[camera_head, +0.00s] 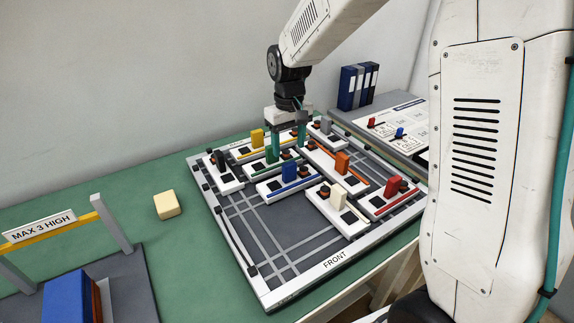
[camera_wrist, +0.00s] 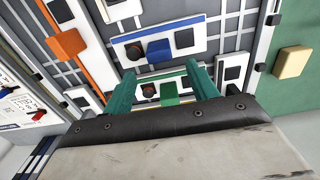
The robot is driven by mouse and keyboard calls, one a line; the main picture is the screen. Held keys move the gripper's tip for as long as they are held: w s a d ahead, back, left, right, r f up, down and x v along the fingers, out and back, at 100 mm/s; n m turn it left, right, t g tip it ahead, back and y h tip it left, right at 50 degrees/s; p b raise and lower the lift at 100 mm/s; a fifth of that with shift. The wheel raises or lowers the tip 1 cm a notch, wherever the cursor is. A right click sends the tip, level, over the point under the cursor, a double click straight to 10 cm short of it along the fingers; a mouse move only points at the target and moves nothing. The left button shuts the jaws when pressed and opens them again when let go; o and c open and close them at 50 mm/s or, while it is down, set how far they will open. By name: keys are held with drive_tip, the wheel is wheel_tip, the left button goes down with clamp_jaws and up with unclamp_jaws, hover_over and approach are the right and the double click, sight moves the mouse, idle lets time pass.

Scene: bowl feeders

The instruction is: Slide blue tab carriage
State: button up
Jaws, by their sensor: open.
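The blue tab (camera_head: 289,171) stands on a white carriage with a blue stripe, in the middle of the grey track board. In the wrist view the blue tab (camera_wrist: 158,50) lies between a red-and-black knob and a black square, just beyond my fingertips. My gripper (camera_head: 287,147) is open and empty, pointing down over the board behind the blue tab carriage. In the wrist view its two teal fingers (camera_wrist: 160,70) are spread either side of the green tab carriage (camera_wrist: 168,92). Whether the fingers touch anything cannot be told.
Other carriages crowd around: yellow tab (camera_head: 257,138), orange tab (camera_head: 342,162), red tab (camera_head: 392,186), cream tab (camera_head: 338,197) and grey tab (camera_head: 326,125). The board's front left tracks (camera_head: 275,235) are bare. A yellow block (camera_head: 167,204) lies on the green table to the left.

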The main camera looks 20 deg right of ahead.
sight(290, 163)
wheel_tip(290, 163, down, 8)
drive_tip(key=shift+d+r, duration=0.1)
drive_tip(key=shift+r, duration=0.05)
idle(0.3)
